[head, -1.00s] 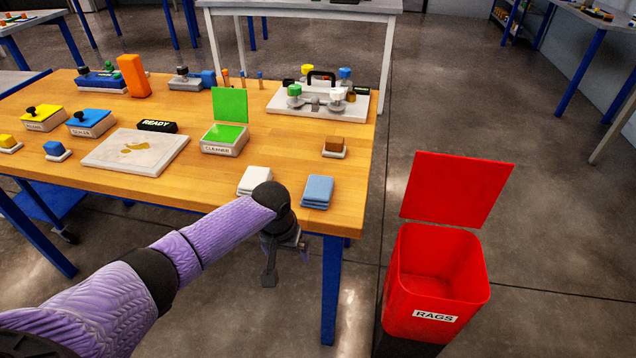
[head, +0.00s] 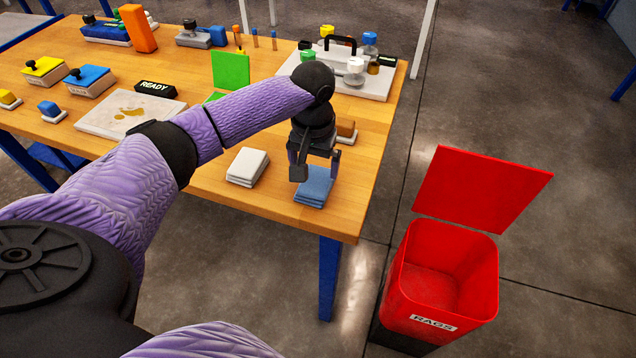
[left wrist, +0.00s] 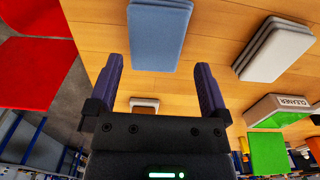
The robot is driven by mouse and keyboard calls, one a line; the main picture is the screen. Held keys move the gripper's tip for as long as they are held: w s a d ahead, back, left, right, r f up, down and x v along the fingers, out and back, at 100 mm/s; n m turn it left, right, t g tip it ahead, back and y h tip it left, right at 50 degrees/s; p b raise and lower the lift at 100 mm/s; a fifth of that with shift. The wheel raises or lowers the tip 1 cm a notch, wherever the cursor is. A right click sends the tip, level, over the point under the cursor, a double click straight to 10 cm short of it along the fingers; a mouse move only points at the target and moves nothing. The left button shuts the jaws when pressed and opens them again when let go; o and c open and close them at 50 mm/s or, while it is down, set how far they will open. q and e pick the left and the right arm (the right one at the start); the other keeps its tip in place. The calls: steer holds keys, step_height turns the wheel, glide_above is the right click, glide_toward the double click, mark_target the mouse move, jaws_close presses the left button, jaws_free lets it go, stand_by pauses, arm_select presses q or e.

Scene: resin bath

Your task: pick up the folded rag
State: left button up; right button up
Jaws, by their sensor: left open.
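A blue folded rag (head: 314,190) lies near the front right corner of the wooden table. A white folded rag (head: 247,166) lies to its left. My left gripper (head: 317,170) is open and empty, with its fingers pointing down over the blue rag, hiding part of it. In the left wrist view the blue rag (left wrist: 157,32) lies just beyond the gap between the open fingers (left wrist: 158,70), apart from them. The white rag (left wrist: 276,48) shows at the right there. My right gripper is not in view.
A red bin (head: 448,270) labelled RAGS stands open on the floor right of the table (head: 215,196). A small brown-topped block (head: 346,130) is just behind my gripper. The green-lidded cleaner box (left wrist: 275,111) is partly hidden by my arm in the head view.

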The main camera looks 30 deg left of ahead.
mark_target(315, 180)
arm_select(q)
step_height(315, 180, down, 5)
steer(key=shift+d+f+b, duration=0.1)
steer(key=shift+d+b, duration=0.05)
steer(key=shift+b, duration=0.9)
steer(key=shift+f, duration=0.1)
steer(key=shift+c, duration=0.5)
steer(key=c, duration=0.9)
steer(key=shift+o, duration=0.2)
step_height(315, 180, up, 10)
steer(key=p, duration=0.4)
steer(key=shift+f, duration=0.2)
steer(key=shift+r, duration=0.4)
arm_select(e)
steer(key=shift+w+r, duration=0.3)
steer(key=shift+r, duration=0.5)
